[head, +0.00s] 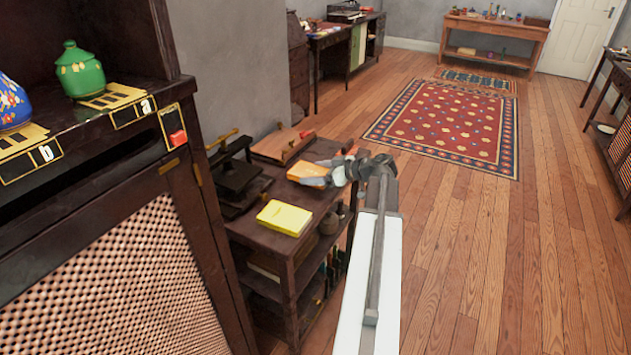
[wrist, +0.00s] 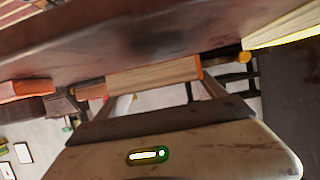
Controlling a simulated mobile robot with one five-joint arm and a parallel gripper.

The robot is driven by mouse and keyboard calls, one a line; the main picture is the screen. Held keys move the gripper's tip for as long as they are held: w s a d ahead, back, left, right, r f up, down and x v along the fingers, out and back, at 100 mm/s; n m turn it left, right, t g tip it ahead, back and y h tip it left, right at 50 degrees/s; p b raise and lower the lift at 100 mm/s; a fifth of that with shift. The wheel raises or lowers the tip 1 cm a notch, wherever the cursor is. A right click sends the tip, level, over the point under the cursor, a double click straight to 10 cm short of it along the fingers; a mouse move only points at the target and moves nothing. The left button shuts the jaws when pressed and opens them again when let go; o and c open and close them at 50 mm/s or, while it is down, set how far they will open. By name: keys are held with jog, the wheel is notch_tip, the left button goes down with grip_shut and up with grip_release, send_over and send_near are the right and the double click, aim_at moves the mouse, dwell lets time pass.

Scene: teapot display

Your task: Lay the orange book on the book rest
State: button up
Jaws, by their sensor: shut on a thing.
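The orange book (head: 309,173) is at the right edge of the small dark shelf's top, at the tip of my gripper (head: 335,173). In the wrist view the pale page edge of the orange book (wrist: 152,76) shows between the fingers of my gripper (wrist: 158,92), which is shut on it. The book looks close to the shelf top; I cannot tell whether it touches. A reddish-brown wooden piece (head: 283,146), perhaps the book rest, stands behind it at the back of the shelf top.
A yellow book (head: 284,218) lies at the front of the shelf top (head: 318,208). A black press-like object (head: 236,176) stands at its left. A tall dark cabinet with a green teapot (head: 80,70) rises at the left.

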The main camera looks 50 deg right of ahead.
notch_tip(320, 180, down, 3)
jog(key=shift+s+d+r+b, duration=0.1)
jog(key=shift+r+b, duration=0.1)
jog(key=shift+b, duration=0.45)
jog(key=shift+r, duration=0.2)
jog(key=shift+f, duration=0.1)
jog(key=o, duration=1.5)
jog(key=shift+c, duration=0.2)
jog(key=p+v, duration=0.5)
jog(key=v, duration=0.7)
